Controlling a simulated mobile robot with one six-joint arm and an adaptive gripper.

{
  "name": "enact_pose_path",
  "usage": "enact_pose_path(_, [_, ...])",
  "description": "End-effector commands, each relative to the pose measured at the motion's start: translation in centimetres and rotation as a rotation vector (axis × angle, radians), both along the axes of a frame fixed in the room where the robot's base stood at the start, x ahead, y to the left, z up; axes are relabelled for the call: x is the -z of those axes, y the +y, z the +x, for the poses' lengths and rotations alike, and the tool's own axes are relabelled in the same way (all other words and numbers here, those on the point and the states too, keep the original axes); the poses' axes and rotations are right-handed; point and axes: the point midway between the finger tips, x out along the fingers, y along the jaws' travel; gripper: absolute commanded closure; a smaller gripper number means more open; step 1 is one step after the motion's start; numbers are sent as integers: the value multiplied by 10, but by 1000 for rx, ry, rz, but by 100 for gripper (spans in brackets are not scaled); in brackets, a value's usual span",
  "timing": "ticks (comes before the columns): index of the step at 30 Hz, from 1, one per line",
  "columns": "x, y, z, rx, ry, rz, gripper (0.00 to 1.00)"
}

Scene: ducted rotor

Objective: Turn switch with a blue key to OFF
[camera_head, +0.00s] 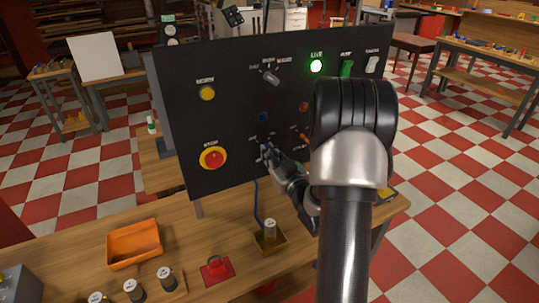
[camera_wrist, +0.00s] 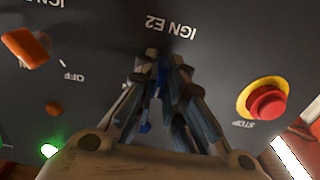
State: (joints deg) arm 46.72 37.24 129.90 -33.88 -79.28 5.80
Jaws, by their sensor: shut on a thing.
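A dark upright panel (camera_head: 215,120) carries a key switch labelled IGN E2, printed upside down in the wrist view. The blue key (camera_wrist: 162,76) is between my fingers at that switch. My gripper (camera_wrist: 164,64) is shut on it, and the fingers hide most of the key and the switch face. In the head view my gripper (camera_head: 271,156) reaches the panel's lower middle from the right. A blue lamp (camera_head: 263,117) sits above the switch. The key's exact angle and the switch marks around it are hard to make out.
A second switch with an orange key (camera_wrist: 26,48) and an OFF mark sits beside it. A red stop button (camera_head: 213,158) is to the left; a green lamp (camera_head: 316,66) is lit. A blue cord (camera_head: 257,205) hangs down to the bench, where an orange tray (camera_head: 134,244) stands.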

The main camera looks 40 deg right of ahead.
Motion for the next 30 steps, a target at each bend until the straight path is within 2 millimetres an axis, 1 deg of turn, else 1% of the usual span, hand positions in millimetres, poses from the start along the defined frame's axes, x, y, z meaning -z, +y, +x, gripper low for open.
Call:
enact_pose_path(9, [0,-1,0,0,70,-287,100])
enact_pose_path(18, [0,-1,0,0,124,-511,100])
enact_pose_path(24, [0,-1,0,0,147,-607,100])
enact_pose_path(30, [0,-1,-1,0,160,-657,100])
